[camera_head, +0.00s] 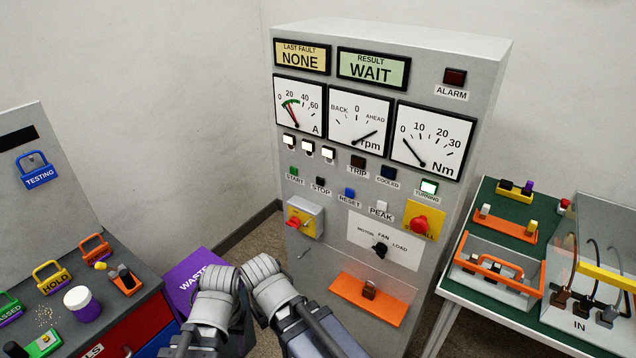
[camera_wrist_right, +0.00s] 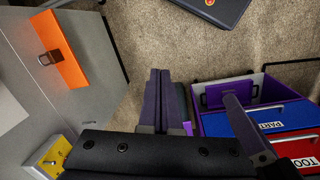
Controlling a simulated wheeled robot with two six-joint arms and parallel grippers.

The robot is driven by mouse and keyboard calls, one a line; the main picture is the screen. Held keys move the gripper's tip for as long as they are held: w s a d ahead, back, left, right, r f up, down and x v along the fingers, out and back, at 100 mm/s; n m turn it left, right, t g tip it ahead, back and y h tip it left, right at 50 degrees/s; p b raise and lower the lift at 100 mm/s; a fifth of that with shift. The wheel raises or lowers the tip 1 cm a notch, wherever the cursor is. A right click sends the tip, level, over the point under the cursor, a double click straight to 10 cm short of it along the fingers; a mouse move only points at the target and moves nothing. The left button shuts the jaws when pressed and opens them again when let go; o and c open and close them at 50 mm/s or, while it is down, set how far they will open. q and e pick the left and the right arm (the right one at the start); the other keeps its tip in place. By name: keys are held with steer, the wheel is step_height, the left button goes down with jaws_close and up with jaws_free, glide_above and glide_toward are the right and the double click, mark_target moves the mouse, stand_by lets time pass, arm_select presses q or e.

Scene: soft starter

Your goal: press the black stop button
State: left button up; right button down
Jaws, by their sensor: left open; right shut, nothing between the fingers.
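The black stop button (camera_head: 320,180) is a small square on the grey cabinet front (camera_head: 345,255), with a STOP label just below it. It sits between the green start button (camera_head: 294,171) and the blue reset button (camera_head: 350,192). No gripper touches it. My left gripper (camera_head: 187,343) is low at the bottom, well below the buttons, and mostly hidden by its wrist; it is open. My right gripper (camera_wrist_right: 160,98) shows in the right wrist view, with its dark fingers together and empty. The stop button is not in that view.
A purple waste bin (camera_head: 195,277) stands left. A green-topped table (camera_head: 485,245) stands right. The air before the buttons is clear.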

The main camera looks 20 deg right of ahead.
mark_target(320, 181)
steer(key=w+d+m+t+h+b, duration=0.15)
steer(key=w+d+m+t, duration=0.25)
steer(key=w, duration=0.5)
steer(key=w+d+m+t+b, duration=0.3)
steer(key=w+t, duration=0.1)
steer(key=w, duration=0.6)
steer(key=w+d+r+m+t+b, duration=0.1)
steer(key=w+d+r+m+t, duration=0.1)
steer(key=w+d+r+t, duration=0.1)
steer(key=w+d+r+m+t+b, duration=0.2)
steer(key=w+r+t, duration=0.3)
steer(key=w+r, duration=0.3)
steer(key=shift+w+d+m+y, duration=0.35)
steer(key=shift+w+d+m, duration=0.05)
steer(key=shift+w+m, duration=0.45)
steer(key=shift+w+d, duration=0.1)
steer(key=shift+w+d, duration=0.85)
steer(key=shift+d, duration=0.25)
steer(key=shift+w+d, duration=0.9)
steer(key=shift+d, duration=0.25)
steer(key=shift+w+d, duration=0.85)
steer(key=shift+d, duration=0.25)
steer(key=shift+w+d, duration=0.1)
steer(key=shift+w+d, duration=0.15)
steer(key=shift+d, duration=0.1)
